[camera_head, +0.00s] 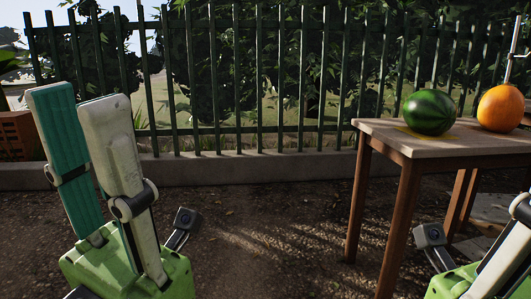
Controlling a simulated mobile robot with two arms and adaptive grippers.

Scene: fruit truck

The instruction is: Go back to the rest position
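My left gripper (78,92) points upward at the lower left, with a green body, a teal-padded finger and a pale finger. Its fingers stand apart with nothing between them, so it is open and empty, clear of the table. My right gripper (508,245) shows only in part at the lower right corner, in front of the table. Its fingertips are cut off by the picture's edge, so I cannot tell whether it is open or holds anything.
A wooden table (400,135) stands at the right, bearing a dark green watermelon (430,112) and an orange fruit (500,108). A metal pole (514,40) rises behind the orange fruit. A green fence (240,80) on a low kerb (230,169) runs behind. Bare ground (270,230) lies clear in the middle.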

